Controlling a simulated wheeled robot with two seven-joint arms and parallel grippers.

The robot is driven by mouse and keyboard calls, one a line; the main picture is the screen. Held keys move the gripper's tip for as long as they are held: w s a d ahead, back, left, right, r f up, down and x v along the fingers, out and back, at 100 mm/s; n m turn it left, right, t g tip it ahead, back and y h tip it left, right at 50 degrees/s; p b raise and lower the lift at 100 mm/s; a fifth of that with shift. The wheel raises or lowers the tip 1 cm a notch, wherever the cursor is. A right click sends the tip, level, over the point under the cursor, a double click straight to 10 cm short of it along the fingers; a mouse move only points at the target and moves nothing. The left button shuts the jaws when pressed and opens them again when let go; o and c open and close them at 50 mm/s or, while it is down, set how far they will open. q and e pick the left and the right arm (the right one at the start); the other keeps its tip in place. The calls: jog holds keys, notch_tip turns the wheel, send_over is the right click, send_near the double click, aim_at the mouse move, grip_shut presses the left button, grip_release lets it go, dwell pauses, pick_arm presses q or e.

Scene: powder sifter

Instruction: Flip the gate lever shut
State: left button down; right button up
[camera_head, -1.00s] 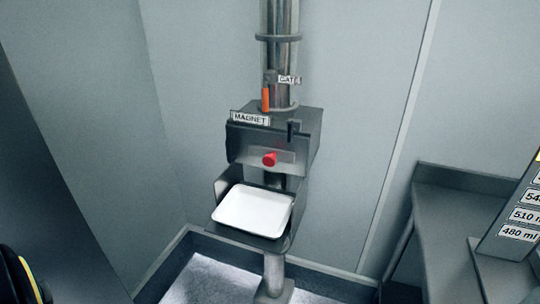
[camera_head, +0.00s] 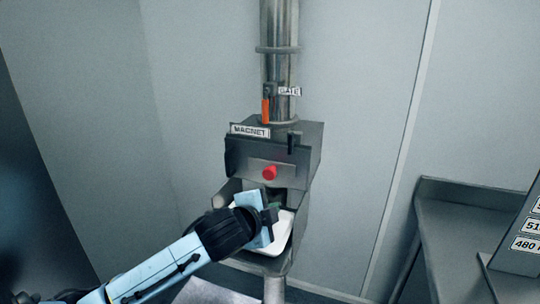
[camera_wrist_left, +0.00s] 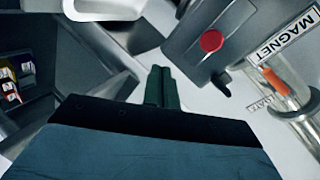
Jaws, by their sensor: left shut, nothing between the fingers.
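The gate lever (camera_head: 266,110) has an orange handle and hangs straight down on the front of the steel pipe (camera_head: 281,75), beside a GATE label (camera_head: 290,91). The orange lever also shows at the right of the left wrist view (camera_wrist_left: 275,81). My left gripper (camera_head: 274,204) is over the white tray, below the red knob and well below the lever, touching neither. Its dark green fingers (camera_wrist_left: 161,86) are shut together and empty in the left wrist view. The gripper hides part of the tray. My right gripper is not in view.
The magnet housing (camera_head: 245,155) carries a MAGNET label, a black latch (camera_head: 292,142) and a red knob (camera_head: 269,172), between my gripper and the lever. A white tray (camera_head: 283,232) sits beneath. A grey bench (camera_head: 470,215) stands at the right.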

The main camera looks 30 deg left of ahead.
aim_at(265, 111)
pick_arm(q)
jog(key=w+a+r+m+t, duration=0.2)
jog(key=r, duration=0.6)
jog(key=w+a+r+m+t, duration=0.2)
jog(key=w+a+r+m, duration=0.1)
jog(key=r, duration=0.6)
jog(key=shift+w+r+t, duration=0.15)
jog(key=shift+w+t, duration=0.1)
jog(key=shift+t, duration=0.05)
jog(key=w+a, duration=0.4)
jog(key=w, duration=0.4)
jog(key=shift+w+a+p, duration=0.15)
jog(key=shift+a+p, duration=0.1)
jog(key=shift+p, duration=0.05)
